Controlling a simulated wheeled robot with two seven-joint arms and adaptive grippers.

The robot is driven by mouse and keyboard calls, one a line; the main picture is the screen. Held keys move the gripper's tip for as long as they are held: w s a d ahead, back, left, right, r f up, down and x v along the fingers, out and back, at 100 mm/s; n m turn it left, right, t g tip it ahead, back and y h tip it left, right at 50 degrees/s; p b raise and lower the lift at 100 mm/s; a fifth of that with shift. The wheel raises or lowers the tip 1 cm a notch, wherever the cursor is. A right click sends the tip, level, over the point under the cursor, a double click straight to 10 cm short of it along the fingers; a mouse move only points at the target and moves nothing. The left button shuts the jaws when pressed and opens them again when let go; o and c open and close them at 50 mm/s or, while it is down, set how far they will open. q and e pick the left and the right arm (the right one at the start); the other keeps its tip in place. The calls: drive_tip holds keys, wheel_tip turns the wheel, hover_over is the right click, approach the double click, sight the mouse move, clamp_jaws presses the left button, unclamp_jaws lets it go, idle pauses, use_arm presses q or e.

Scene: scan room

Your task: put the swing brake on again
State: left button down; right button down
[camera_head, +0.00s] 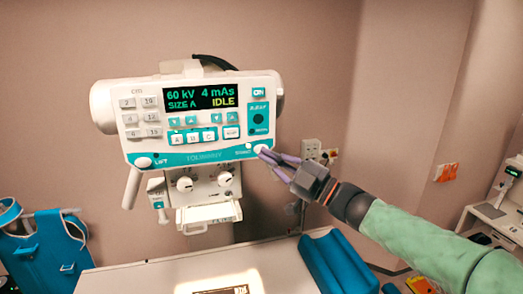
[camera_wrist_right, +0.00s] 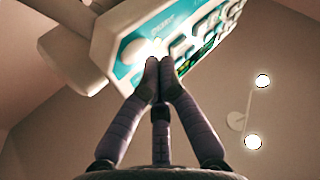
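The x-ray tube head's control panel (camera_head: 190,132) has a teal lower strip. Near its right end is a label (camera_head: 243,151) that seems to read SWING, with a round white button (camera_head: 258,148) beside it. In the right wrist view a white button (camera_wrist_right: 133,48) shows at the panel's corner, just past my fingers. My right gripper (camera_head: 266,153) has its fingertips at this lower right corner; in the right wrist view the gripper (camera_wrist_right: 158,68) has its fingertips together, with nothing between them. I cannot tell whether they touch the button. My left gripper is not in view.
The display (camera_head: 201,97) reads 60 kV, 4 mAs, SIZE A, IDLE. A white LIFT button (camera_head: 143,162) is at the panel's left end. The collimator (camera_head: 205,190) with knobs hangs below. A table (camera_head: 120,280) with a blue cushion (camera_head: 338,262) lies underneath.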

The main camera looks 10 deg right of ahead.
drive_tip(key=shift+w, duration=0.2)
idle(0.4)
drive_tip(key=shift+w, duration=0.25)
drive_tip(key=shift+w, duration=0.3)
idle(0.7)
drive_tip(key=shift+s, duration=0.8)
drive_tip(key=s+b, duration=0.1)
drive_tip(key=s, duration=0.4)
drive_tip(key=shift+d+b, duration=0.1)
drive_tip(key=shift+b, duration=0.2)
